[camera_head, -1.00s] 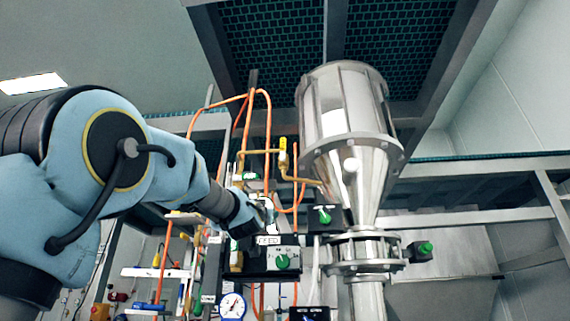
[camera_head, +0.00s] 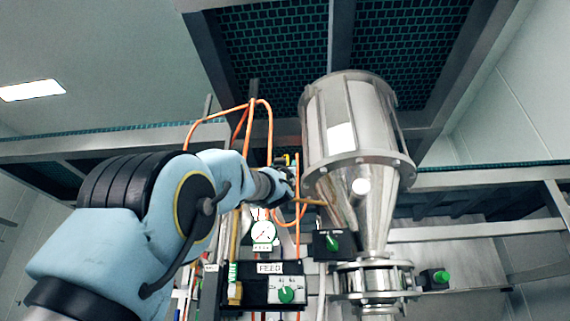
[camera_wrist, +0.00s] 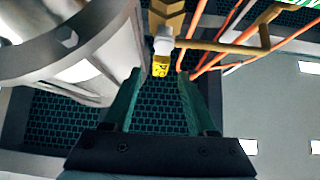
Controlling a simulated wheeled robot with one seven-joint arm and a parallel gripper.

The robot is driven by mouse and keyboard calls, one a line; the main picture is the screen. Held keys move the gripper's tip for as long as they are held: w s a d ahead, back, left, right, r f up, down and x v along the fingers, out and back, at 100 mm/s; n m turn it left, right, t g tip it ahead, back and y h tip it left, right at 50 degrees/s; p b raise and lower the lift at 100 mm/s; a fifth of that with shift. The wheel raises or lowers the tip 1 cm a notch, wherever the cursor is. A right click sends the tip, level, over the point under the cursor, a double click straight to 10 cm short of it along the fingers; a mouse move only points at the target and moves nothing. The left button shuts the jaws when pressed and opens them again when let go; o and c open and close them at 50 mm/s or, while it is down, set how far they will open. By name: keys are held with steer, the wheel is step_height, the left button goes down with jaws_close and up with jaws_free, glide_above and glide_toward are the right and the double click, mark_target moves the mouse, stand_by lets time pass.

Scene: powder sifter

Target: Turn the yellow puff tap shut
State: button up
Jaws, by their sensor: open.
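The yellow puff tap (camera_wrist: 161,67) shows in the wrist view, with a white-grey collar (camera_wrist: 163,46) and a brass fitting behind it. My gripper (camera_wrist: 159,77) is open, with one dark green finger on each side of the tap's end. I cannot tell whether either finger touches it. In the head view my gripper (camera_head: 290,180) is up by the brass pipe, left of the steel hopper. Only a small yellow bit of the tap (camera_head: 287,158) shows there; my gripper hides most of it.
The steel hopper (camera_head: 350,130) stands close to the right of my gripper. A brass pipe (camera_wrist: 220,47) and orange hoses (camera_wrist: 196,20) run beside the tap. Below are a gauge (camera_head: 263,232) and the FEED box (camera_head: 268,290). Grating (camera_head: 270,60) lies overhead.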

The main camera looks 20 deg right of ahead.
steer(key=shift+p+x, duration=0.65)
steer(key=shift+x, duration=0.65)
jaws_close()
stand_by(0.5)
